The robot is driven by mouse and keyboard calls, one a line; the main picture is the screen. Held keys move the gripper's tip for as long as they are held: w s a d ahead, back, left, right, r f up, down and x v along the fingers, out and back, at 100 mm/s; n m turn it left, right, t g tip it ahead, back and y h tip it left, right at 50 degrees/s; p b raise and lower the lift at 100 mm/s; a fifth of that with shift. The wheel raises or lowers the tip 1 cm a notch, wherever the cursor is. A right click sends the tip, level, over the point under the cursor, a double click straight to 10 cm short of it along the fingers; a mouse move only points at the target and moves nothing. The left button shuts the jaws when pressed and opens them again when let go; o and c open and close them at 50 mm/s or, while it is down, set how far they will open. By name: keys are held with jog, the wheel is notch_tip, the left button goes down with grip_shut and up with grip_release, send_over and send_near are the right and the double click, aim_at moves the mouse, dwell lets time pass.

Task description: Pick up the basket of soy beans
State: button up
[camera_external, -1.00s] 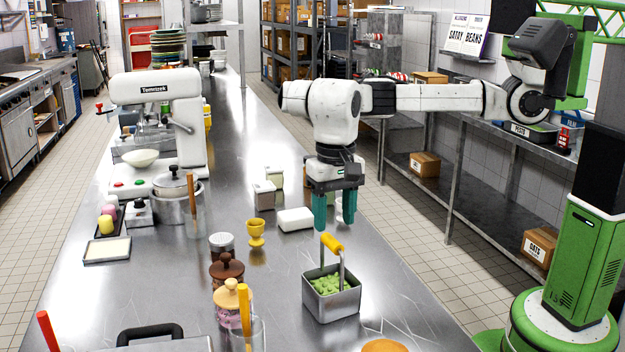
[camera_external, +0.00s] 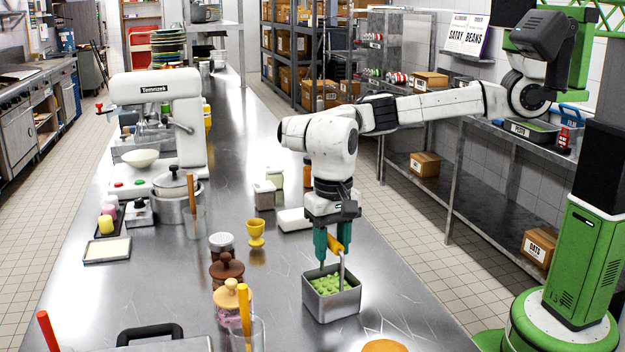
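The basket of soy beans (camera_external: 332,305) is a square metal container on the steel counter, filled with green beans (camera_external: 328,284). Its upright metal handle has a yellow grip (camera_external: 335,244) on top. My gripper (camera_external: 333,257) points straight down over the basket, with its teal fingers on either side of the yellow grip. The fingers look spread, and a gap shows between the left finger and the grip. The right finger is beside the handle; I cannot tell whether it touches. The basket rests on the counter.
A yellow egg cup (camera_external: 256,233), a metal shaker (camera_external: 221,244) and lidded jars (camera_external: 227,270) stand left of the basket. A white block (camera_external: 293,219) lies behind it. An orange round item (camera_external: 384,346) is at the front edge. The counter right of the basket is clear.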

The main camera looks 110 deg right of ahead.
grip_shut()
jog(key=shift+r, duration=0.1)
dwell(0.5)
